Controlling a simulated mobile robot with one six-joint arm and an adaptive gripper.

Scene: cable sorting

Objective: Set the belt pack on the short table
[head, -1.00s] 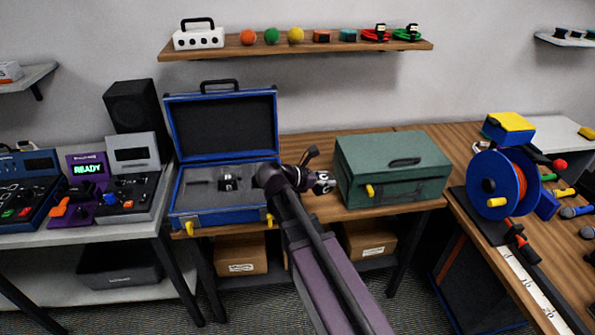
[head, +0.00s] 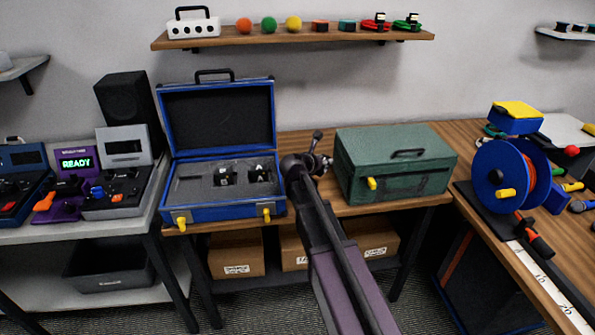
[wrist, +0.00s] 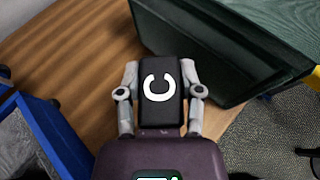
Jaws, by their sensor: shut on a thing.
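In the head view my gripper (head: 320,162) is over this table (head: 300,142), between the blue case and the green box, and the pack is mostly hidden by my arm. Which table is the short one is not marked.
The open blue case (head: 222,212) stands close left of my gripper, with two small dark devices in its foam. The closed green box (head: 395,165) stands close right. A wooden shelf (head: 300,38) hangs above. A cable reel (head: 497,178) is on the right table (head: 470,215).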

